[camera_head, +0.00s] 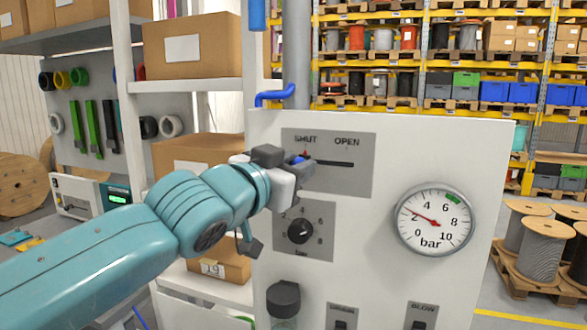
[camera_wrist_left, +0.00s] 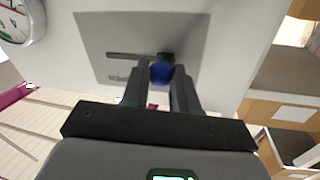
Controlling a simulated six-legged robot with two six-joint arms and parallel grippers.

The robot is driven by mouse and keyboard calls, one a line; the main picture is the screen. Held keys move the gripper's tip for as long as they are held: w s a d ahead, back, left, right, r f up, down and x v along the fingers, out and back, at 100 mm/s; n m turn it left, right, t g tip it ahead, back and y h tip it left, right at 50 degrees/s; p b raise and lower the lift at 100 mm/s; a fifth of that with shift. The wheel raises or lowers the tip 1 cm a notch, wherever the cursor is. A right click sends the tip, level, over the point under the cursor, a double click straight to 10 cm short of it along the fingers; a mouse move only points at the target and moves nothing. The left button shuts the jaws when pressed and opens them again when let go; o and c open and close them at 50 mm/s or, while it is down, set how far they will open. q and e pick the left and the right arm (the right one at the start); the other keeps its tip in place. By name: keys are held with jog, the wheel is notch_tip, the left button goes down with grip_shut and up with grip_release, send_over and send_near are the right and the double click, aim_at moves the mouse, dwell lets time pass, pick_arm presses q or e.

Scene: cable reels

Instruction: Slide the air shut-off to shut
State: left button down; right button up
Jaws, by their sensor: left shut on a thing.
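The air shut-off is a slider with a blue knob (camera_head: 299,159) on a grey plate (camera_head: 355,180) marked SHUT at left and OPEN at right. The knob sits at the SHUT end, and the bare slot (camera_head: 335,164) runs to its right. My left gripper (camera_head: 290,165) is at the knob, its fingers shut on it. In the left wrist view the blue knob (camera_wrist_left: 161,73) shows between the two fingertips (camera_wrist_left: 160,82), with the slot (camera_wrist_left: 128,55) running off to the left. My right gripper is not in view.
The white panel (camera_head: 380,250) also carries a round gauge (camera_head: 435,218) with its red needle between 2 and 4, a black dial (camera_head: 301,231), and DRAIN and BLOW switches (camera_head: 421,318). Shelves with cardboard boxes (camera_head: 193,47) stand at left. Cable reels (camera_head: 543,250) stand at right.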

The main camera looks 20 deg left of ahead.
pick_arm(q)
jog(key=shift+a, duration=0.15)
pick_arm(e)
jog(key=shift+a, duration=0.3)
pick_arm(q)
jog(key=c, duration=1.2)
grip_release()
jog(key=o, duration=0.3)
jog(key=shift+a, duration=0.2)
jog(key=shift+o, duration=0.2)
jog(key=b+v, duration=0.5)
jog(key=v, duration=1.1)
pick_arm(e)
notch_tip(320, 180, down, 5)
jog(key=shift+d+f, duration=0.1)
pick_arm(q)
jog(key=shift+s, duration=0.1)
